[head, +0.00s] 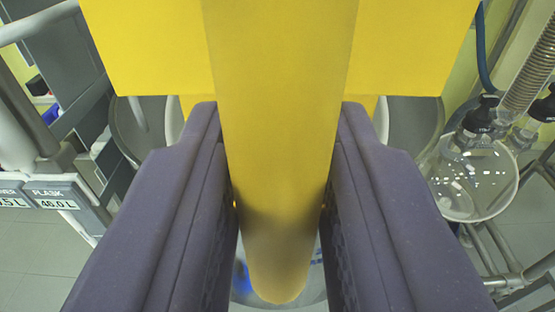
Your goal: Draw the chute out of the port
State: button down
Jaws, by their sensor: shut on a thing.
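The yellow chute (283,130) fills the middle of the head view. Its long, narrow part runs down the picture to a rounded lower end, with wide flat yellow panels on both sides at the top. My gripper (281,225) has its two dark purple-grey fingers on either side of the narrow part, shut on it. Behind and below the chute's lower end, part of a pale glass rim and a blue spot show. The port itself is mostly hidden by the chute and fingers, so I cannot tell how the chute sits in it.
A round glass vessel (472,180) with black fittings and a ribbed hose (530,70) stands at the right, above metal pipes. At the left are a white pipe frame (25,110) and a label plate (52,196) reading FLASK. Grey floor shows at both lower sides.

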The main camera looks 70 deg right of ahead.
jog(key=shift+s+a+r+p, duration=0.25)
jog(key=shift+a+r+p, duration=0.3)
jog(key=shift+a+r, duration=0.05)
jog(key=shift+s+a+r+p, duration=0.25)
jog(key=shift+a+r+p, duration=0.25)
jog(key=shift+a+r, duration=0.1)
jog(key=shift+a, duration=0.15)
jog(key=shift+s+a+r, duration=0.1)
jog(key=p, duration=0.4)
send_near(282, 153)
jog(key=shift+s+a+r, duration=0.25)
jog(key=shift+a, duration=0.4)
jog(key=shift+s+a+r, duration=0.2)
jog(key=shift+s+a, duration=0.05)
jog(key=shift+a, duration=0.4)
jog(key=shift+s+a+r, duration=0.25)
jog(key=shift+a, duration=0.4)
jog(key=shift+f, duration=0.1)
